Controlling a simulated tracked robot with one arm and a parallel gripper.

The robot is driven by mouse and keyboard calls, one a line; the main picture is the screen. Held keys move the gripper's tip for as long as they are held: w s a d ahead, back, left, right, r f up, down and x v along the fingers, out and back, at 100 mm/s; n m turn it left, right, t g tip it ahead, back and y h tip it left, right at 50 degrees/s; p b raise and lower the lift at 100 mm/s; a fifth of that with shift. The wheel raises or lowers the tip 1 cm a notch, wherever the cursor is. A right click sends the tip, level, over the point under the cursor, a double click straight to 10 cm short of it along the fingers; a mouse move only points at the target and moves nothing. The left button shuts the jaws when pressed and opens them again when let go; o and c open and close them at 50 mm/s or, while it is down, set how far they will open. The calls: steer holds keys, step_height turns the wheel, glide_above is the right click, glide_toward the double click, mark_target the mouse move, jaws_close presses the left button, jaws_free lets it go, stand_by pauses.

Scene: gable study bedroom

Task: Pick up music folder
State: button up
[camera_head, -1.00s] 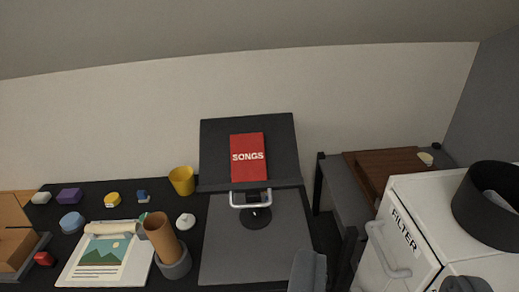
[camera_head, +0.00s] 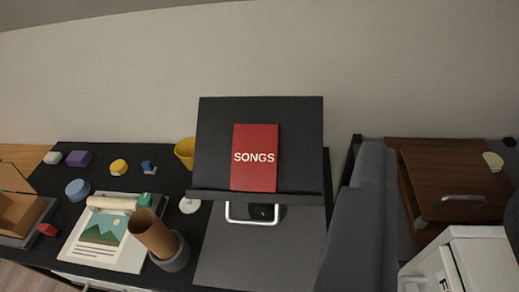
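The music folder (camera_head: 255,170) is a red, upright booklet with "SONGS" in white letters. It leans against the black sloped board of a music stand (camera_head: 305,150), on the stand's lower ledge, near the middle of the view. The fingertips do not show clearly, so I cannot tell whether the gripper is open. Nothing covers the folder's front.
A silver handle (camera_head: 252,221) shows below the ledge. On the black desk are a yellow cup (camera_head: 185,152), a brown tube in a grey holder (camera_head: 172,252), a picture pad (camera_head: 105,240) and small objects. A wooden cabinet (camera_head: 445,180) and white unit (camera_head: 485,262) stand right.

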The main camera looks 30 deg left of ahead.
steer(key=shift+a, duration=0.15)
steer(key=o, duration=0.4)
steer(key=shift+c, duration=0.2)
steer(key=o, duration=1)
steer(key=w+f, duration=0.1)
steer(key=w+f+p, duration=0.1)
steer(key=shift+w+a, duration=0.35)
steer(key=shift+o, duration=0.2)
steer(key=n+g+y+p, duration=0.3)
steer(key=y+p, duration=0.1)
steer(key=p, duration=0.3)
glide_toward(254, 157)
steer(key=w+f, duration=0.2)
steer(key=f, duration=0.1)
steer(key=shift+w+a+f+b, duration=0.1)
steer(key=shift+a+b, duration=0.1)
steer(key=shift+b, duration=0.15)
steer(key=shift+w+a+t, duration=0.2)
steer(key=shift+w+t, duration=0.1)
steer(key=shift+w, duration=0.2)
steer(key=shift+w+a+f, duration=0.1)
steer(key=shift+w+a, duration=0.2)
steer(key=shift+w, duration=0.45)
steer(key=shift+w+a+f, duration=0.1)
steer(key=shift+w+a, duration=0.15)
steer(key=shift+w, duration=0.5)
steer(key=shift+w+a+f, duration=0.1)
steer(key=shift+w+a, duration=0.2)
steer(key=shift+w, duration=0.4)
